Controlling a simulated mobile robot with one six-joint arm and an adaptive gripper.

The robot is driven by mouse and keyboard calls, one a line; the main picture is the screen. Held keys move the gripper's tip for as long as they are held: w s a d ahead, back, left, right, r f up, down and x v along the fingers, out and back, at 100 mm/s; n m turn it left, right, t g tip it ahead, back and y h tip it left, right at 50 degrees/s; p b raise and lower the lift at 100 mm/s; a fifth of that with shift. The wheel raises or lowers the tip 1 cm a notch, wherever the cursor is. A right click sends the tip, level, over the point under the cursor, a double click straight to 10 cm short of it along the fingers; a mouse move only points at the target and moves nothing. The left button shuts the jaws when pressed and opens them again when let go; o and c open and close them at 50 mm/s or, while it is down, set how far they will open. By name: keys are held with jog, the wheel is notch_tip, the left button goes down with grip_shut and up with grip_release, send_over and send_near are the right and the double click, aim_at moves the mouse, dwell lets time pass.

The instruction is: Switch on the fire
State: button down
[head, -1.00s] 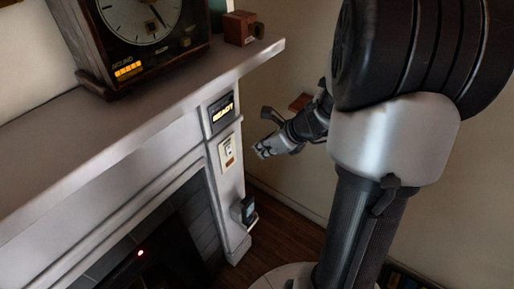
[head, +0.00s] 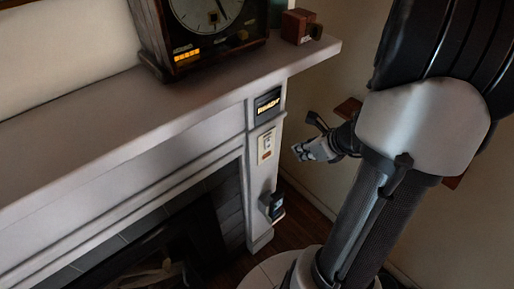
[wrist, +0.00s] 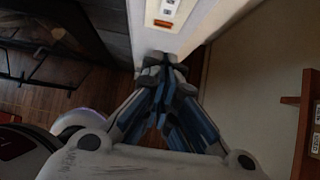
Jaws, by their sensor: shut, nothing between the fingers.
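The fireplace (head: 140,190) has a pale surround and a dark firebox (head: 190,245) with pale log-like pieces low inside. A cream switch plate (head: 266,146) is on its right pillar, below a small lit display (head: 267,105) that seems to read READY. In the wrist view the plate (wrist: 168,12) shows an orange mark at its lower end. My gripper (head: 298,151) is shut and empty, just right of the plate in the head view, with a visible gap. In the wrist view its closed fingertips (wrist: 160,60) are below the plate. The rocker's position is too small to tell.
A clock (head: 205,25) and a small reddish box (head: 298,26) stand on the mantel (head: 150,105). A dark device (head: 274,207) sticks out low on the pillar. A wooden shelf (wrist: 290,135) is at the wrist view's right. Floor shows right of the pillar.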

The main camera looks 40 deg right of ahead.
aim_at(268, 143)
jog(key=shift+f, duration=0.15)
jog(key=w+r+b+x, duration=0.1)
jog(key=b+x, duration=0.3)
jog(key=x, duration=0.8)
jog(key=shift+w+r+b, duration=0.15)
jog(key=shift+w+b, duration=0.15)
jog(key=shift+w, duration=0.45)
